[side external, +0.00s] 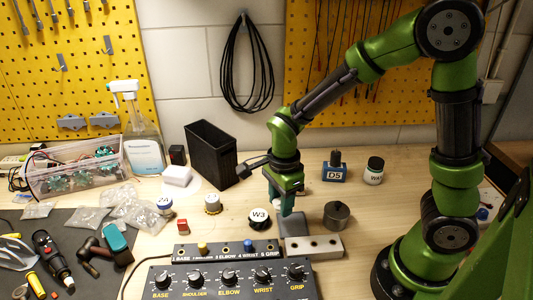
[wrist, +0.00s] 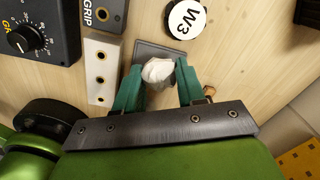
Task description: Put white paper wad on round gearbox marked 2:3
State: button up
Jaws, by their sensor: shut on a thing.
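A crumpled white paper wad (wrist: 158,71) sits between the teal fingers of my gripper (wrist: 159,84), which is shut on it. In the wrist view the wad is over a grey square plate (wrist: 150,48). In the side view my gripper (side external: 289,207) points down just above a grey block (side external: 293,224), and the wad is mostly hidden by the fingers. No 2:3 mark is readable in either view. A round dark grey cylinder (side external: 337,215) stands right of my gripper; I cannot tell if it is the gearbox.
A round white-topped piece marked W3 (side external: 259,218) stands left of my gripper. A pale bar with holes (side external: 314,246) and the knob control box (side external: 232,279) lie in front. A blue D5 unit (side external: 334,172) and a lidded jar (side external: 374,171) stand behind. A black bin (side external: 210,155) stands back left.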

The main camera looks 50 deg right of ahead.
jog(key=w+a+r, duration=0.2)
jog(key=w+a, duration=0.1)
jog(key=shift+w+r, duration=0.1)
jog(key=shift+r, duration=0.3)
send_over(212, 198)
jog(key=shift+d+f, duration=0.1)
jog(key=shift+f, duration=2.35)
jog(key=o, duration=0.6)
jog(key=shift+f, duration=0.2)
jog(key=o, duration=0.4)
